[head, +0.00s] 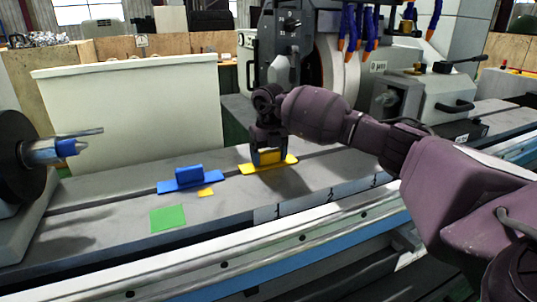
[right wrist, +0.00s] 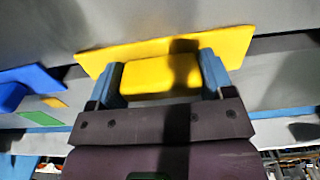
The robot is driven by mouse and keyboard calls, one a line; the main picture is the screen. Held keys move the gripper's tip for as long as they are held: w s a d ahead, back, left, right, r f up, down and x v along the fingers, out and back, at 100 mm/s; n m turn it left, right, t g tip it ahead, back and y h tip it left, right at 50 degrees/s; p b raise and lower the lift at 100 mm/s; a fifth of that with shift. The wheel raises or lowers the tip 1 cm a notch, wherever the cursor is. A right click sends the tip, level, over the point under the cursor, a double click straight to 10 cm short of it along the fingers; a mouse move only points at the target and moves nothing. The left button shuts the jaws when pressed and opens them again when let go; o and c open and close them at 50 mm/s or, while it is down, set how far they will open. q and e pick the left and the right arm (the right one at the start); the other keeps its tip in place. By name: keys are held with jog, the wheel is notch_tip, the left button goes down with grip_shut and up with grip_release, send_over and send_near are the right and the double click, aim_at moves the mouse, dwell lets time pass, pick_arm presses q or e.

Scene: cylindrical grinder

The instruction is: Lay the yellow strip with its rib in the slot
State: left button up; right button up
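The yellow strip (head: 284,164) lies along the line of the dark slot (head: 115,194) in the grey machine table, and it also shows in the right wrist view (right wrist: 160,50). A raised yellow block stands on its top. My right gripper (head: 268,156) points down over it, and in the right wrist view its two fingers (right wrist: 160,78) sit against the two ends of that block, shut on it. The underside and rib are hidden, so I cannot tell whether the rib is in the slot. My left gripper is not in view.
A blue strip (head: 207,181) with a raised block lies on the slot line, left of the yellow one. A small orange-yellow patch (head: 206,193) and a green square (head: 168,218) are on the table. The grinding wheel (head: 328,70) stands behind; a spindle (head: 50,151) is at left.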

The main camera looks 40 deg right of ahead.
aim_at(269, 151)
jog(key=o, duration=0.4)
jog(key=shift+o, duration=0.2)
notch_tip(269, 151, up, 10)
jog(key=shift+f+p, duration=0.1)
jog(key=shift+p, duration=0.5)
jog(key=shift+r, duration=0.5)
